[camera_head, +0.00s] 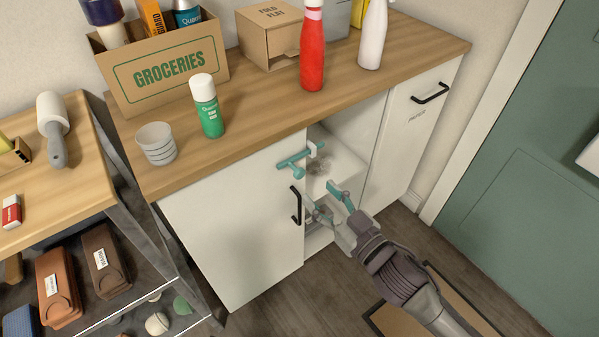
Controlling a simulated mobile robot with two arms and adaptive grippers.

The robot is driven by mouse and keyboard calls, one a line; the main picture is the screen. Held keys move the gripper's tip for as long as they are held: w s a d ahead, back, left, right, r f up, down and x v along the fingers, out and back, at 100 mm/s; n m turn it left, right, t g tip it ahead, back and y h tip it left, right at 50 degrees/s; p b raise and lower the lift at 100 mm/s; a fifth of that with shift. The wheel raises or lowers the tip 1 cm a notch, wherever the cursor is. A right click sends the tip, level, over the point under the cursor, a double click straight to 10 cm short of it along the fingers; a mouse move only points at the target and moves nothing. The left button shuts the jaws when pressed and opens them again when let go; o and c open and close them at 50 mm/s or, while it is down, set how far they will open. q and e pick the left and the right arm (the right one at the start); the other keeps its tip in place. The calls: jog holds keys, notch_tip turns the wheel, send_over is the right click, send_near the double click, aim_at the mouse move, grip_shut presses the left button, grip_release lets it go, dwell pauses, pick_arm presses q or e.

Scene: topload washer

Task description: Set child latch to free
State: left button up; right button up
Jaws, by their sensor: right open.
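A teal latch (293,162) with a bar and a round knob sits at the upper right edge of the white cabinet door (235,215), just under the counter. A small white block shows at its right end. I take this to be the child latch; its setting cannot be read. My right gripper (324,198) is open and empty, below and to the right of the latch, in front of the open compartment (345,160). Its fingers are apart from the latch. My left gripper is not in view.
The door has a black handle (296,205), close left of my right gripper. The wooden counter (260,115) above holds a groceries box (165,75), a green bottle (209,112), a striped cup (156,144), a red bottle (312,55) and a white bottle (372,40). A shelf stands left.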

aim_at(301, 175)
jog(key=x, duration=0.8)
jog(key=shift+w+a, duration=0.1)
jog(key=shift+w, duration=0.05)
grip_shut()
